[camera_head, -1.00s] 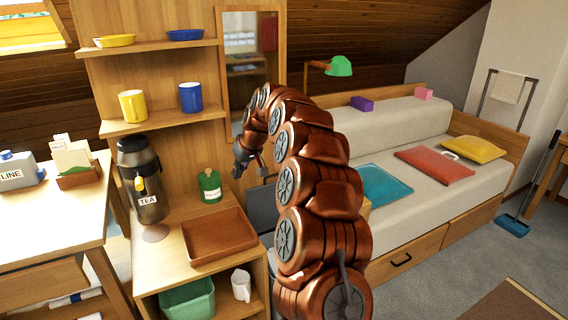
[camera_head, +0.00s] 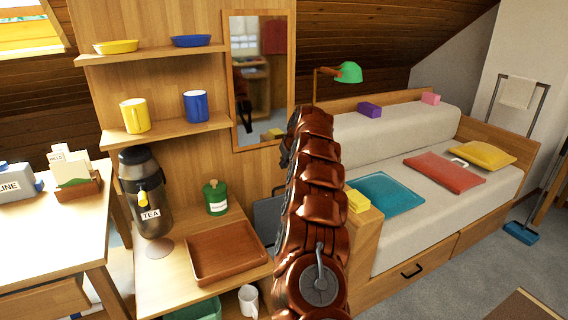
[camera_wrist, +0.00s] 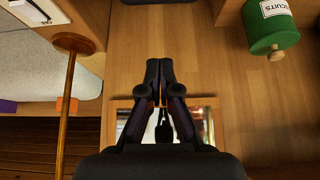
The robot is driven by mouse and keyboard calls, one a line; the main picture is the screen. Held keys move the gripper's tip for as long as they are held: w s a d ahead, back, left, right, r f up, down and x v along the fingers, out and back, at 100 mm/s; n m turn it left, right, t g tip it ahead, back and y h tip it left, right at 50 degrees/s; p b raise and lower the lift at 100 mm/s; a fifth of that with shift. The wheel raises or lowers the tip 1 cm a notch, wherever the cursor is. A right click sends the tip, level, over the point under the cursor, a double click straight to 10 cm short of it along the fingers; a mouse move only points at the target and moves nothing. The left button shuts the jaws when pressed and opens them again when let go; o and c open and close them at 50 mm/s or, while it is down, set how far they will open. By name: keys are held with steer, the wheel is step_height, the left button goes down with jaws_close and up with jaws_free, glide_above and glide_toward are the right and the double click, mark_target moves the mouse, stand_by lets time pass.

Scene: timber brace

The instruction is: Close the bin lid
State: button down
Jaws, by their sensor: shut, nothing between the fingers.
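My gripper (camera_wrist: 158,68) is shut and empty in the wrist view, with its dark fingers together in front of a wooden panel. In the head view my arm hides it. A grey-blue flat panel (camera_head: 267,212) stands upright between the shelf unit and the couch, partly behind my arm. It may be the raised bin lid, but I cannot tell. The bin's body is not clearly visible; my arm covers that area. No lid can be made out clearly in the wrist view.
The green biscuits canister (camera_head: 215,197), brown tray (camera_head: 228,250) and tea dispenser (camera_head: 145,190) stand left of my arm. The mirror (camera_head: 257,80) hangs behind. The couch (camera_head: 440,210) and a yellow block (camera_head: 358,200) are at the right.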

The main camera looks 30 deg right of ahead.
steer(key=shift+w+a+f+p, duration=0.1)
steer(key=shift+w+f+p, duration=0.1)
steer(key=shift+f, duration=1.7)
steer(key=shift+w+f+p, duration=0.15)
steer(key=shift+f, duration=1.75)
steer(key=shift+s+f, duration=0.1)
steer(key=shift+s, duration=0.1)
